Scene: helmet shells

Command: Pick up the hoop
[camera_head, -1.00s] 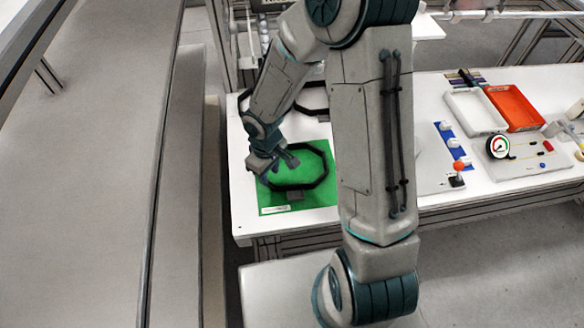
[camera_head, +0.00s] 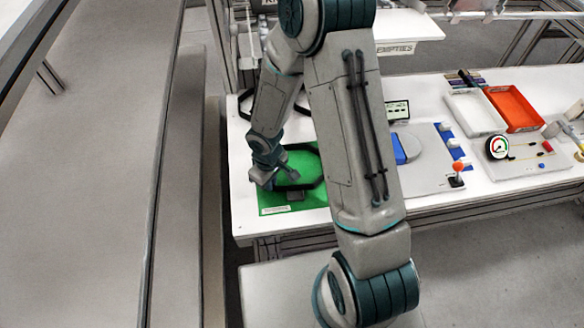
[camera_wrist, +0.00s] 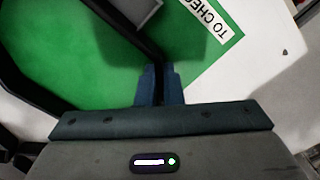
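The hoop (camera_head: 309,184) is a black angular ring over a green mat (camera_head: 315,199) at the left end of the white table. In the wrist view its dark bar (camera_wrist: 118,30) runs down from the top to my fingers. My gripper (camera_head: 281,179) is at the hoop's near left side; the arm hides part of the ring. In the wrist view my gripper (camera_wrist: 159,88) has its two blue fingers close together, with the dark bar between them. It looks shut on the hoop. I cannot tell whether the hoop is clear of the mat.
A white printed label lies on the mat (camera_wrist: 210,20). Further right on the table are a blue part (camera_head: 399,149), a white tray (camera_head: 474,112), a red tray (camera_head: 515,107) and a panel with a gauge (camera_head: 497,147). Another dark ring stands behind, partly hidden by my arm.

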